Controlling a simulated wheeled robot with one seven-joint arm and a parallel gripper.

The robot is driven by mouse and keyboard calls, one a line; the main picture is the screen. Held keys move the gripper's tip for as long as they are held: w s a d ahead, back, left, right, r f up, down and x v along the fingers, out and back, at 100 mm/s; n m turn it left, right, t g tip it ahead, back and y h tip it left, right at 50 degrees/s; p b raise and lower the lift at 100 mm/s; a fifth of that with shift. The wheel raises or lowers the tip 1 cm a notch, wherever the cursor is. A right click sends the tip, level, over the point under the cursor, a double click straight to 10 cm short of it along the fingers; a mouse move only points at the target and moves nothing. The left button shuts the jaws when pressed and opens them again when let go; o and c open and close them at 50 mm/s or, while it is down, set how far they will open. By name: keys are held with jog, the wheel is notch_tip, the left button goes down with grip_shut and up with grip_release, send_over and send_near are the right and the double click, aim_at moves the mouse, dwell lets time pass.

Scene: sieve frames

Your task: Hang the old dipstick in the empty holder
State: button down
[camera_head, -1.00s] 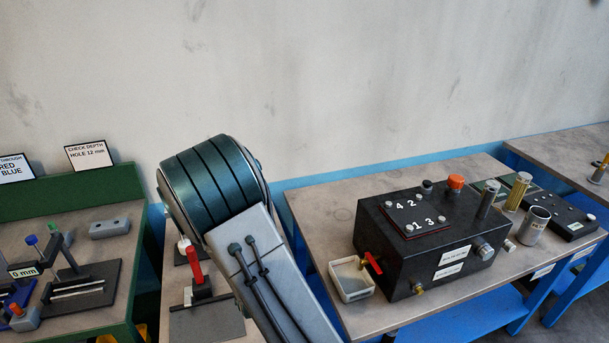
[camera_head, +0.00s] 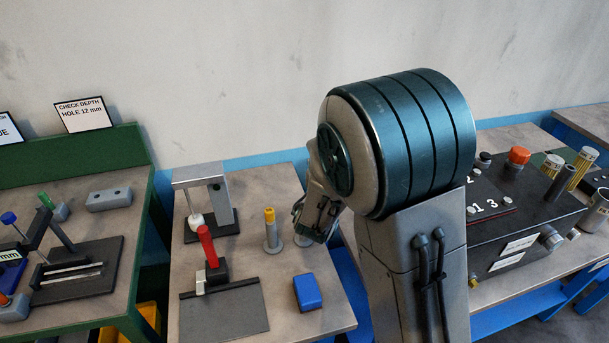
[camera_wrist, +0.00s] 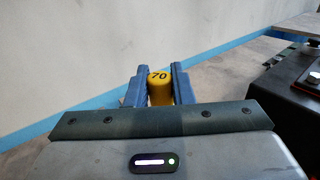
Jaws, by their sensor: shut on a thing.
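My gripper (camera_wrist: 160,74) is shut on a yellow cylindrical piece marked 70 (camera_wrist: 160,90). Only its top shows in the wrist view, so I cannot tell whether this is the old dipstick. In the head view my gripper (camera_head: 310,230) is over the right part of the middle table, partly hidden by my arm. Just left of it stands a grey post with a yellow top (camera_head: 271,229). A grey round base (camera_head: 302,241) shows beside my gripper, mostly covered. I cannot tell which piece is the empty holder.
The middle table (camera_head: 240,262) carries a blue block (camera_head: 307,291), a red-handled tool (camera_head: 208,246), a grey stand (camera_head: 219,200) and a dark plate (camera_head: 224,310). A black box (camera_head: 520,212) with numbered ports is at right. A green bench (camera_head: 145,215) stands at left.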

jog(key=s+a+r+y+b, duration=0.1)
jog(key=s+a+r+b, duration=0.15)
jog(key=a+b, duration=0.55)
notch_tip(320, 180, down, 15)
jog(key=n+b, duration=0.1)
jog(key=b, duration=1.1)
jog(key=shift+s+a+b, duration=0.15)
jog(key=shift+a+b, duration=0.15)
jog(key=shift+a, duration=0.1)
jog(key=c, duration=1.2)
grip_release()
jog(key=v, duration=0.7)
jog(key=p+v, duration=0.1)
jog(key=v, duration=0.5)
jog(key=shift+s+f, duration=0.2)
jog(key=shift+s, duration=0.25)
